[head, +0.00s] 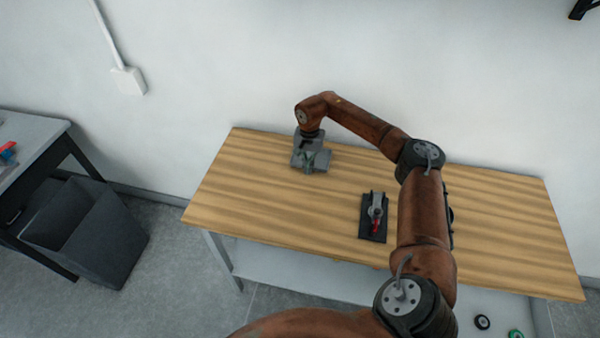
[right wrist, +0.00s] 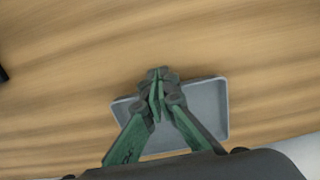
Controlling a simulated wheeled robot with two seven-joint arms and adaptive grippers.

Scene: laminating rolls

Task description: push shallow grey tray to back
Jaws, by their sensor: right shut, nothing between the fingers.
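The shallow grey tray (head: 325,158) lies near the back left of the wooden table (head: 240,185), partly hidden by my right gripper. My right gripper (head: 308,165) is over the tray, pointing down, its green fingers shut and empty. In the right wrist view the tray (right wrist: 212,105) shows behind the fingers, and the closed fingertips (right wrist: 158,85) overlap its edge. I cannot tell whether they touch it. My left gripper is not in view.
A black plate with a red-handled clamp (head: 374,215) sits mid-table, left of my right arm. The white wall (head: 230,80) stands behind the table. A dark bin (head: 90,235) and another table (head: 30,140) are at left. Small rolls (head: 482,322) lie low at right.

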